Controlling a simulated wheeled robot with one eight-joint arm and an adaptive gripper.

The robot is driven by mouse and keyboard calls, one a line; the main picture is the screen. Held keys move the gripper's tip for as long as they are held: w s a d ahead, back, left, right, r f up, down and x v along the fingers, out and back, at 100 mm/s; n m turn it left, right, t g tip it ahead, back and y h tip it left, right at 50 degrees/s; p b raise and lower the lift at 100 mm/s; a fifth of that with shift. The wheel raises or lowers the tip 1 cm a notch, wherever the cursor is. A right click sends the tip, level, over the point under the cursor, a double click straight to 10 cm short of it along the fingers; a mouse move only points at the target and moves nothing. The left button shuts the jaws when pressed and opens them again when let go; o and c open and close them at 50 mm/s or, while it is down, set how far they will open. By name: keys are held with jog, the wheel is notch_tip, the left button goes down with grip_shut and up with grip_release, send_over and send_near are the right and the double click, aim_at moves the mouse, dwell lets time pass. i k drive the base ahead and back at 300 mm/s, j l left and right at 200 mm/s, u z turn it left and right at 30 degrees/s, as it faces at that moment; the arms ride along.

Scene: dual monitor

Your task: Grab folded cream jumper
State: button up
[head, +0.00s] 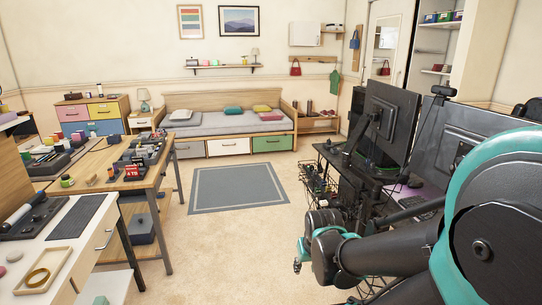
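I cannot clearly make out a folded cream jumper in the head view. A small pale yellow, folded-looking item (262,108) lies at the right end of the grey bed (225,122) against the far wall, too small to tell what it is. My black and teal arm reaches in from the right edge, and its far end hangs low near the desk with the monitors. My gripper (298,265) seems to be at the lower left of that end, small and partly hidden by arm links. Its fingers are not clear. It is far from the bed.
A grey rug (238,188) lies on open carpet in the middle. A wooden table (140,175) and a white desk (85,232) with small items stand at left. Dual monitors (388,120) stand on a dark desk at right, close to my arm.

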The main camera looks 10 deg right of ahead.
aim_at(447, 69)
jog(key=i+j, duration=0.15)
jog(key=i, duration=0.45)
jog(key=i+j+u, duration=0.1)
jog(key=i, duration=0.55)
jog(key=i+j, duration=0.15)
jog(key=i, duration=2.3)
jog(key=i+z, duration=0.15)
jog(key=i, duration=0.3)
jog(key=i+j+z, duration=0.15)
jog(key=i, duration=0.35)
jog(key=i+z, duration=0.1)
jog(key=i, duration=0.35)
jog(key=i+j+z, duration=0.15)
jog(key=i, duration=0.3)
jog(key=i+l+z, duration=0.2)
jog(key=i+z, duration=0.55)
jog(key=i, duration=0.25)
jog(key=i+j+z, duration=0.1)
jog(key=i+z, duration=0.3)
jog(key=i+j+z, duration=0.25)
jog(key=i+z, duration=0.15)
jog(key=i, duration=0.2)
jog(key=i+l+z, duration=0.2)
jog(key=i+z, duration=0.2)
jog(key=i, duration=0.5)
jog(key=i+j+z, duration=0.1)
jog(key=i+z, duration=0.35)
jog(key=i, duration=0.45)
jog(key=i+l, duration=0.2)
jog(key=i, duration=0.25)
